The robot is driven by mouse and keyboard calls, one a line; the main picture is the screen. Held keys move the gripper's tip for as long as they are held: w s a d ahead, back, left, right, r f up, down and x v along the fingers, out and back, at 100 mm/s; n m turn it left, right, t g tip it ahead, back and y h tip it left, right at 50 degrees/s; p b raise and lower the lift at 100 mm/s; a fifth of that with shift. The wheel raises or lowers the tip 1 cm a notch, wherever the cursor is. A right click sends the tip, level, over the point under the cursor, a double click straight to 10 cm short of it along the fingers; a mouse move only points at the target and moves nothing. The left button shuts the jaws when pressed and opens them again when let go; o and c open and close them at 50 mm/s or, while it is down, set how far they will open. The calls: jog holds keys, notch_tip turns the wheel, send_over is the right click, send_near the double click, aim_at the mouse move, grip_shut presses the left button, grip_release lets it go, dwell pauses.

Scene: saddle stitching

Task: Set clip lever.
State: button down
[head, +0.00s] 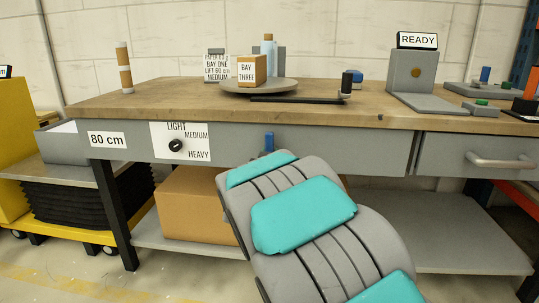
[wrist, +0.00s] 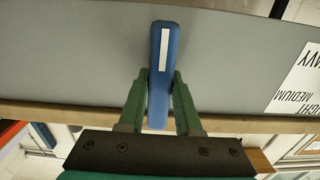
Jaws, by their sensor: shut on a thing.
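A blue lever (wrist: 161,50) with a white stripe stands out from the grey front panel of the workbench in the wrist view. The green fingers of my gripper (wrist: 159,95) are shut on it, one on each side near its end. In the head view the lever (head: 269,141) shows as a small upright blue piece just above my arm. My arm hides most of the gripper there. The lever's lower part is hidden in the head view.
A dial (head: 176,145) marked LIGHT, MEDIUM and HEAVY is on the panel to the left. A drawer handle (head: 500,161) sticks out at right. On the bench top are a round plate (head: 232,88) with a BAY THREE box (head: 252,70) and a READY sign (head: 417,40).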

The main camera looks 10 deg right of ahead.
jog(key=c, duration=0.6)
grip_release()
jog(key=v, duration=0.7)
jog(key=shift+s, duration=0.35)
jog(key=shift+a+p, duration=0.15)
jog(key=shift+p, duration=0.2)
